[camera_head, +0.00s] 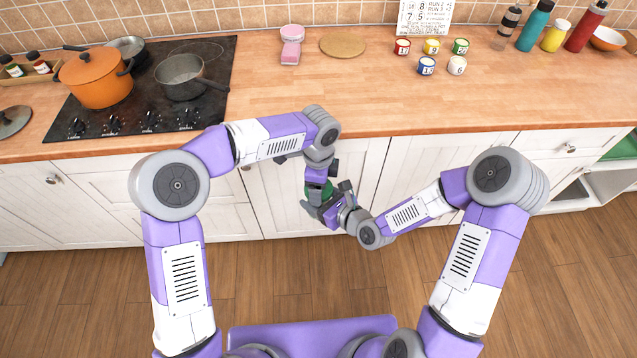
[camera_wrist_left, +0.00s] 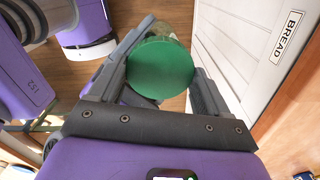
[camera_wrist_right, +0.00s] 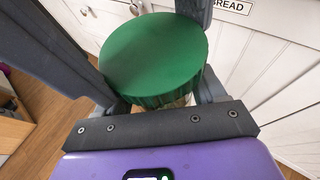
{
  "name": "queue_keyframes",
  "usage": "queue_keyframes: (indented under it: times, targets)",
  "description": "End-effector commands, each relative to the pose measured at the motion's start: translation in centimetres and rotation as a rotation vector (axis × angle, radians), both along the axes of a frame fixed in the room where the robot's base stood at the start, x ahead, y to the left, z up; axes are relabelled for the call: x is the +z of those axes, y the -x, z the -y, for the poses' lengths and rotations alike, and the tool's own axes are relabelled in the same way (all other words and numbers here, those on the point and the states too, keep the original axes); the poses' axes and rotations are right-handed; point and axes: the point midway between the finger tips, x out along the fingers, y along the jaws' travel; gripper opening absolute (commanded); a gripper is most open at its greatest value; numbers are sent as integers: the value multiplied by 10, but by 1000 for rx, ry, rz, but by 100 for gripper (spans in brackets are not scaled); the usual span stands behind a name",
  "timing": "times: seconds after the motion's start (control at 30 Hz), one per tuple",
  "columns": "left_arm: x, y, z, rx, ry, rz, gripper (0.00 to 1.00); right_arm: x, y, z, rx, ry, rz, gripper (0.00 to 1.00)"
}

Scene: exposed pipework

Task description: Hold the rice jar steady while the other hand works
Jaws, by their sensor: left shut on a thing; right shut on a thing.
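The rice jar shows mainly as its round green lid (camera_head: 326,190), held in the air in front of the cabinets, between my two grippers. In the left wrist view the lid (camera_wrist_left: 160,68) fills the space between the fingers of my left gripper (camera_wrist_left: 158,88). A little of the clear jar body (camera_wrist_left: 173,30) shows beyond it. In the right wrist view the lid (camera_wrist_right: 153,55) stands between the fingers of my right gripper (camera_wrist_right: 160,98), with ribbed sides. Both grippers are shut on the jar. The fingers and lid hide most of the glass, so its contents cannot be told.
The wooden counter (camera_head: 330,85) lies behind the arms. It bears an orange pot (camera_head: 94,80) and grey pan (camera_head: 182,78) on the hob, several small coloured tins (camera_head: 431,47) and bottles at the right. White cabinet fronts (camera_head: 270,205) stand close behind the grippers. The floor in front is clear.

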Motion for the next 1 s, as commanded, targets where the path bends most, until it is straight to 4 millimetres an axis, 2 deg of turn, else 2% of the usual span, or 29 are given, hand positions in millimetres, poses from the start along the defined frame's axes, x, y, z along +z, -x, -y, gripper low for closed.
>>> queue_keyframes:
  times: [0.37,1.0]
  targets:
    - [1,0,0,-2,1,2,41,1,0,0,1,-1,2,0]
    - [22,0,0,-3,1,1,41,1,0,0,0,-1,2,0]
